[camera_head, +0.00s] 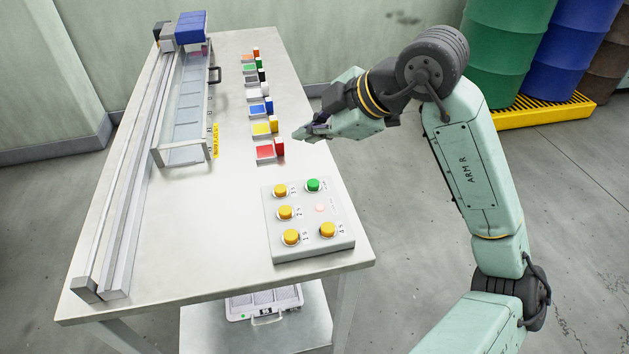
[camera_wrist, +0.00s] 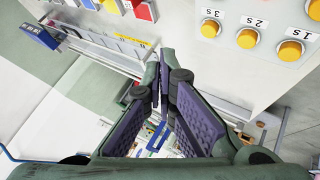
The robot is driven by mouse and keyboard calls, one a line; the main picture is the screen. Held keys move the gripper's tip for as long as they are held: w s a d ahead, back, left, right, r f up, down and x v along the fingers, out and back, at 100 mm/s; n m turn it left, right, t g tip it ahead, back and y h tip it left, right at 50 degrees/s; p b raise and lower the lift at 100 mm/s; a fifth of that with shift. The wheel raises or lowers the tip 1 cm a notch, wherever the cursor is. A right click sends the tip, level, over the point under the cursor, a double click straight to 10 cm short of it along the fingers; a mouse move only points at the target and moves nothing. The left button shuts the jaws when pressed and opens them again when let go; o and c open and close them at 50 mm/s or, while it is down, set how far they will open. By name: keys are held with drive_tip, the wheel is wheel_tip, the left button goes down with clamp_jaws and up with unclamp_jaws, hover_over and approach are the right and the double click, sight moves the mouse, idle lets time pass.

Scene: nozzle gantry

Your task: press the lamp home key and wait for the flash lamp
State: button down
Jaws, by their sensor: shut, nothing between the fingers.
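A grey key box (camera_head: 342,246) sits at the near right of the table. It carries several yellow keys (camera_head: 291,237) and one green key (camera_head: 313,186); the green key's label is too small to read. A small pale pink round spot (camera_head: 319,208), perhaps the flash lamp, shows no bright light. In the wrist view, yellow keys (camera_wrist: 247,38) marked 3S, 2S and 1S are at the upper right. My gripper (camera_head: 300,134) is shut and empty, above the table's right side, beyond the box and apart from the keys. Its fingers (camera_wrist: 163,78) also show in the wrist view.
A row of coloured blocks, from red (camera_head: 265,151) to orange, runs along the table behind the box. A long rail (camera_head: 125,185) with a blue carriage (camera_head: 190,28) and a clear-walled trough (camera_head: 183,110) line the left side. Drums stand at the back right.

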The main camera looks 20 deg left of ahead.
sight(312, 185)
drive_tip(key=shift+f+b, duration=3.1)
drive_tip(key=shift+f, duration=1.2)
drive_tip(key=shift+f+b, duration=0.4)
drive_tip(key=shift+f+b, duration=0.5)
drive_tip(key=shift+f, duration=0.05)
drive_tip(key=shift+r, duration=0.1)
drive_tip(key=shift+r+p, duration=0.65)
drive_tip(key=shift+r, duration=0.2)
drive_tip(key=shift+r+p, duration=1.75)
drive_tip(key=shift+r, duration=0.75)
